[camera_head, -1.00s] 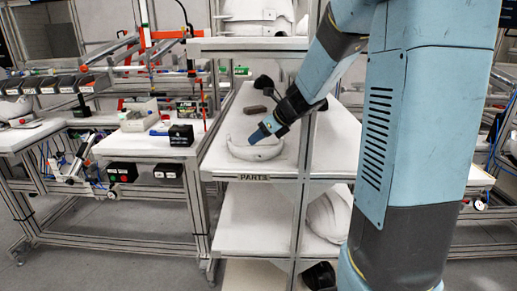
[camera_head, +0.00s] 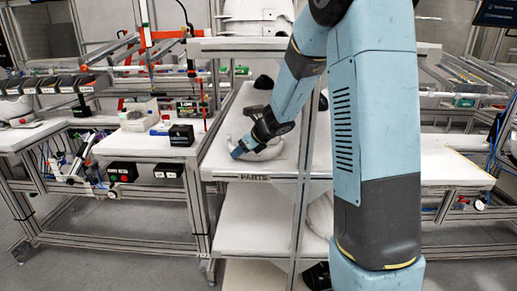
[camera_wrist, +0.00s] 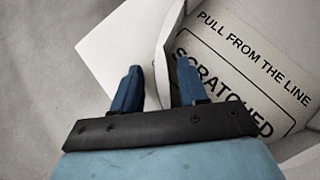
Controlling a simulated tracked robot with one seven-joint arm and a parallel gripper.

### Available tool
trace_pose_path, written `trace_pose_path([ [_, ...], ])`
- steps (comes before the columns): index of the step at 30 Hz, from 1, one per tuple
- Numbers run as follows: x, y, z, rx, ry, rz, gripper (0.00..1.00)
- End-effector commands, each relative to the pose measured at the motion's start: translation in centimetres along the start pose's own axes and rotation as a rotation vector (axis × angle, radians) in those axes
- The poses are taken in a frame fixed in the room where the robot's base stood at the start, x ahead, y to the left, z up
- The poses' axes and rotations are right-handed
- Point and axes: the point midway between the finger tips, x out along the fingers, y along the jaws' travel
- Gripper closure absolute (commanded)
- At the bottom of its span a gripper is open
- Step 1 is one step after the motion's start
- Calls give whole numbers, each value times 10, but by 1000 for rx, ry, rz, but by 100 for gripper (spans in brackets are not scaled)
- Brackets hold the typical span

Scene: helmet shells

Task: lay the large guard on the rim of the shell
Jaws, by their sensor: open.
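A white curved guard (camera_head: 272,152) lies on the shelf marked PARTS in the head view; my arm covers part of it. My gripper (camera_head: 238,152) is low at the guard's left front side, and from this view I cannot tell whether they touch. In the wrist view, the two blue fingers of my gripper (camera_wrist: 158,75) are apart. A thin pale curved edge (camera_wrist: 163,45) shows between them, but I cannot tell if it is the guard's. White rounded pieces stand on the top shelf (camera_head: 258,10) and the left bench (camera_head: 14,108); I cannot tell which is the shell.
A printed label reading SCRATCHED (camera_wrist: 235,85) lies close to the right finger in the wrist view. The PARTS shelf (camera_head: 225,165) has a front edge and an upright post (camera_head: 305,150) close by my arm. The left bench (camera_head: 140,145) holds small boxes.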

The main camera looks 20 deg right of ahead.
Motion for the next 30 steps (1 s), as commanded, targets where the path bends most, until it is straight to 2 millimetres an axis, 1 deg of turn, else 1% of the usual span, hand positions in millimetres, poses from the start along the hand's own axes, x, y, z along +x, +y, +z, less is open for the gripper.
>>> trace_pose_path([
  [3, 4, 0, 0, -1, 0, -1, 57],
  [9, 4, 0, 0, -1, 0, -1, 57],
  [22, 4, 0, 0, -1, 0, -1, 98],
  [23, 4, 0, 0, -1, 0, -1, 100],
  [30, 4, 0, 0, -1, 0, -1, 100],
])
